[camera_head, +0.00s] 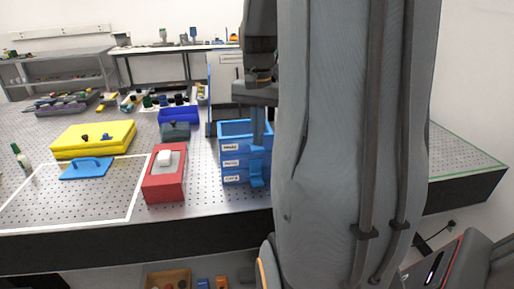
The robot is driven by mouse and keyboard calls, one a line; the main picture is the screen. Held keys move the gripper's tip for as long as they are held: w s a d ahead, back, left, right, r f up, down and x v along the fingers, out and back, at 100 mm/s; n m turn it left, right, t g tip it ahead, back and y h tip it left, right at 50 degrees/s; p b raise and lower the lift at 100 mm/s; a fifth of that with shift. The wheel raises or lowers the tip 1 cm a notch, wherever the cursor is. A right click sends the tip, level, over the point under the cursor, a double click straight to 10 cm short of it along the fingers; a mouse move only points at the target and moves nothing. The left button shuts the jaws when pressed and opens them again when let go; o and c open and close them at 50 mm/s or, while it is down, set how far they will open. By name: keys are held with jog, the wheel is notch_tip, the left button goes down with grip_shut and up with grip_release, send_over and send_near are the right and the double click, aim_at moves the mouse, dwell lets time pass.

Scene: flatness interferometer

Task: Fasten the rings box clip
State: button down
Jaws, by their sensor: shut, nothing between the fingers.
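A blue clip-like piece (257,181) sticks out low on the stack's front. My gripper (258,143) points down at the stack's right front, its fingers shut and empty. It is above the clip-like piece; I cannot tell whether it touches the box. My arm hides the area right of the stack, and whether the clip is fastened is unclear.
A red box (164,187) with a white block on top stands left of the stack. A yellow case (93,139) and a blue handled plate (86,168) lie farther left. Blue and grey bins (179,116) stand behind. Bare perforated tabletop (110,205) lies at front left.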

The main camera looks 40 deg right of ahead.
aim_at(258, 149)
jog(key=shift+f+b, duration=0.9)
jog(key=shift+f, duration=1.3)
jog(key=shift+r, duration=0.15)
jog(key=shift+r+p, duration=3.55)
jog(key=shift+r, duration=0.4)
